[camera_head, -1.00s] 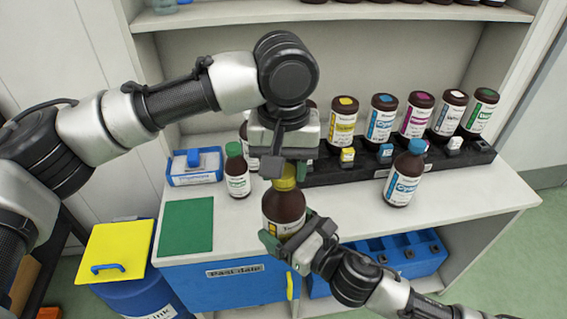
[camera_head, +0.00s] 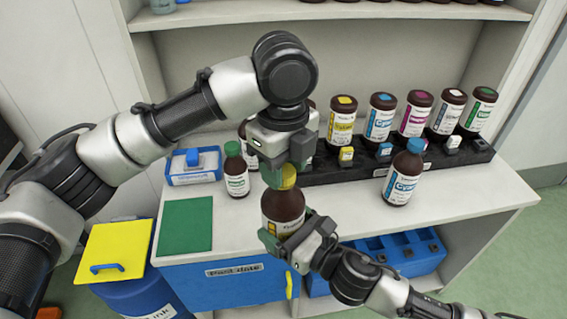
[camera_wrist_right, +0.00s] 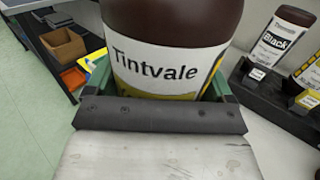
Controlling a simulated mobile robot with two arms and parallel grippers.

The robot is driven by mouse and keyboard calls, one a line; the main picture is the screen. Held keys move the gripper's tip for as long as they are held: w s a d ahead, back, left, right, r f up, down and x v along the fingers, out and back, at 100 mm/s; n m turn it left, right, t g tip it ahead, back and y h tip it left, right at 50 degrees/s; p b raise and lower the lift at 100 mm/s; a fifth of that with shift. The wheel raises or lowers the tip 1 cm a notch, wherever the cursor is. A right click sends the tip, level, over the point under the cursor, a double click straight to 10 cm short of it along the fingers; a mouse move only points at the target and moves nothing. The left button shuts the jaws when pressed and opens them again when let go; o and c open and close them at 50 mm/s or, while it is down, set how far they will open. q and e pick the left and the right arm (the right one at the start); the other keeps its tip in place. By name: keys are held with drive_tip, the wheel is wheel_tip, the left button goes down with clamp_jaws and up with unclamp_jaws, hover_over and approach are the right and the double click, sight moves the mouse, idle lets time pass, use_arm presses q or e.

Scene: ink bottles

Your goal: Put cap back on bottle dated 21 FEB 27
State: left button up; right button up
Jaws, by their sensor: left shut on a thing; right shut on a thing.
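A brown bottle (camera_head: 284,207) with a yellow-banded label stands upright near the front edge of the counter in the head view. Its label reads "Tintvale" in the right wrist view (camera_wrist_right: 165,62); no date is readable. My right gripper (camera_head: 287,237) is shut around the bottle's lower body. A yellow cap (camera_head: 288,176) is at the bottle's top. My left gripper (camera_head: 284,172) is above, pointing down, shut on the yellow cap. I cannot tell whether the cap is threaded onto the neck.
A green-capped bottle (camera_head: 236,170) stands to the left and a blue-capped bottle (camera_head: 403,173) to the right. A black rack (camera_head: 350,170) with several ink bottles is behind. A green mat (camera_head: 186,225) and a blue tray (camera_head: 195,178) are at left.

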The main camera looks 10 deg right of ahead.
use_arm(q)
drive_tip(key=m, duration=0.4)
drive_tip(key=shift+w+m, duration=0.1)
drive_tip(key=shift+m, duration=0.2)
drive_tip(key=m, duration=0.4)
drive_tip(key=shift+a+m, duration=0.1)
drive_tip(key=shift+m, duration=0.2)
drive_tip(key=m, duration=0.7)
drive_tip(key=o, duration=1)
drive_tip(key=shift+c, duration=0.2)
wheel_tip(320, 180, up, 12)
drive_tip(key=shift+f, duration=0.1)
